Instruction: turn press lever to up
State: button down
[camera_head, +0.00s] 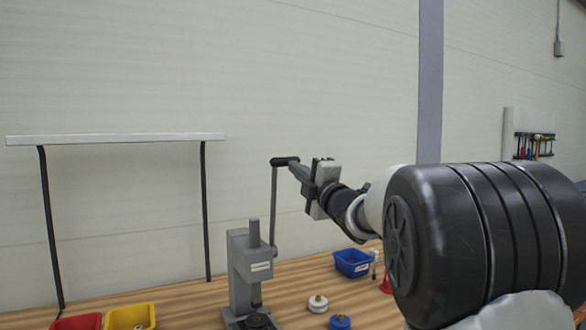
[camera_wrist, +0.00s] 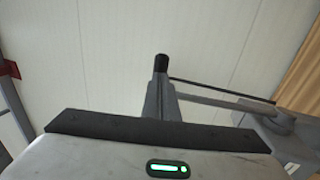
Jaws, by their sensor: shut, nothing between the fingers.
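The grey press (camera_head: 240,270) stands on the wooden bench in the head view. Its thin lever (camera_head: 274,205) points almost straight up from the press and ends in a black handle (camera_head: 284,161). My gripper (camera_head: 295,169) is shut and empty, reaching in from the right at the handle's height. Its fingertips are at or very near the handle; I cannot tell whether they touch. In the wrist view the lever (camera_wrist: 220,102) runs from the press body (camera_wrist: 280,135) at the right to my shut fingers (camera_wrist: 161,100). The black handle (camera_wrist: 161,64) shows just beyond the fingertips.
A blue bin (camera_head: 352,263) stands on the bench behind and right of the press. Red (camera_head: 78,322) and yellow (camera_head: 130,317) bins are at the front left, below a shelf frame (camera_head: 115,138). White (camera_head: 318,304) and blue (camera_head: 340,322) round parts lie right of the press.

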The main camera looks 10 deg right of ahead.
aim_at(289, 159)
jog(key=shift+w+a+r, duration=0.1)
jog(key=shift+w+a, duration=0.05)
jog(key=shift+w, duration=0.2)
jog(key=shift+r, duration=0.1)
jog(key=w+g+p, duration=0.1)
jog(key=p, duration=0.2)
jog(key=w+a+r+p, duration=0.1)
jog(key=w+p, duration=0.1)
jog(key=p, duration=0.1)
jog(key=w+r+g+p, duration=0.1)
jog(key=w+p, duration=0.1)
jog(key=p, duration=0.2)
jog(key=shift+a+g+h, duration=0.3)
jog(key=shift+a+h, duration=0.05)
jog(key=shift+h, duration=0.05)
jog(key=shift+w+a+f+p, duration=0.25)
jog(key=shift+w+p, duration=0.4)
jog(key=shift+p, duration=0.55)
